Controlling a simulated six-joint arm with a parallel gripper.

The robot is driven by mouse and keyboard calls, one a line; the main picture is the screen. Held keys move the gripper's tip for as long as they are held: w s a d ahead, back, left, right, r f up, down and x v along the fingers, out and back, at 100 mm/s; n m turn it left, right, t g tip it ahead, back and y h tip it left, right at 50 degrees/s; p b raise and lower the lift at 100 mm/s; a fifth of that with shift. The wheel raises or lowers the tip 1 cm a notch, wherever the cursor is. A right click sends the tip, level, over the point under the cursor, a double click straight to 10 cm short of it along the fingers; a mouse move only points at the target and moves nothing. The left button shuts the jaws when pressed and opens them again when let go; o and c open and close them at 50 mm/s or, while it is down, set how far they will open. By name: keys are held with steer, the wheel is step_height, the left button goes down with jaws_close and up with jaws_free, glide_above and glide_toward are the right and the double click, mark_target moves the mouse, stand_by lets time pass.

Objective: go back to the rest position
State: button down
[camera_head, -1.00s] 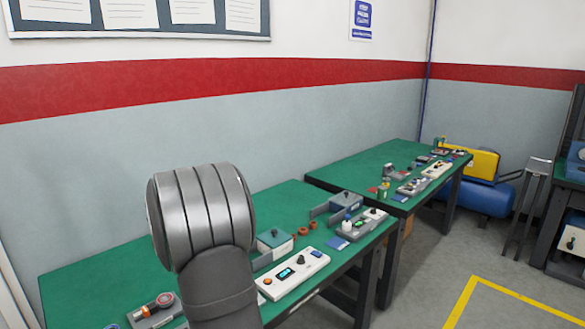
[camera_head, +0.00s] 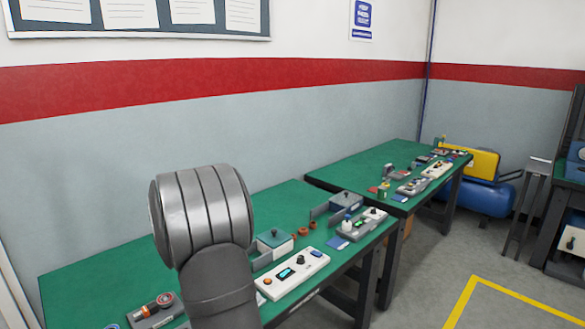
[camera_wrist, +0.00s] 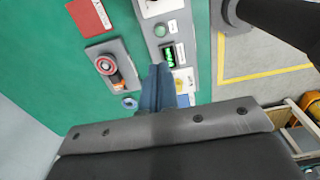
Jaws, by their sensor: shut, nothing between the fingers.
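In the wrist view my gripper (camera_wrist: 160,68) points at the green bench (camera_wrist: 60,75), its two blue-grey fingers together with nothing between them. The fingertips overlap the lower part of a grey panel (camera_wrist: 163,30) with a green button and a lit display. How high they are above it I cannot tell. In the head view my arm link fills the lower middle, and the gripper is hidden.
In the head view a white control box (camera_head: 293,275) stands on the near bench (camera_head: 90,272). A second bench (camera_head: 345,170) stands farther right.

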steer(key=shift+r, duration=1.15)
